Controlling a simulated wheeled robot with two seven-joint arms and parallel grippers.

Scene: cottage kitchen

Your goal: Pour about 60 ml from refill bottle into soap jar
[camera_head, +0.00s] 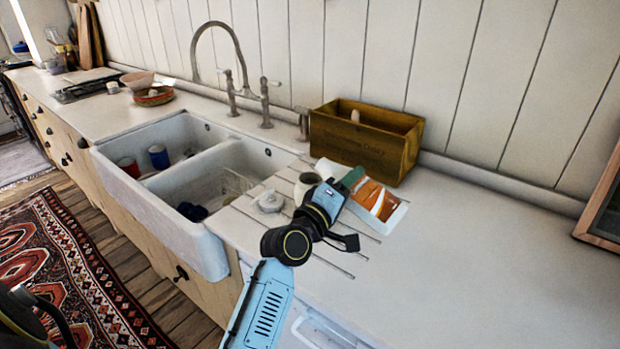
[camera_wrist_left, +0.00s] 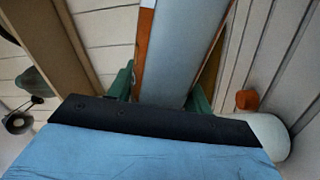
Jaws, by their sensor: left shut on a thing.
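The refill bottle (camera_head: 377,201), white with an orange label, is on the right of my left gripper (camera_head: 350,180) in the head view. The gripper is shut on it, and the bottle looks tilted. In the left wrist view the green fingers (camera_wrist_left: 163,88) press on both sides of the grey and orange bottle (camera_wrist_left: 185,50). A pale jar (camera_head: 306,186), seemingly the soap jar, stands just left of the gripper, partly hidden by it. Its opening and contents cannot be made out. A small white lid-like piece (camera_head: 270,201) lies left of it. My right gripper is not seen.
A wooden box (camera_head: 366,140) stands behind, close to the bottle. The double sink (camera_head: 190,235) with cups inside lies to the left, with a tall tap (camera_head: 232,80) behind. The counter to the right (camera_head: 470,270) is clear. A framed glass piece (camera_head: 605,205) stands at the right edge.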

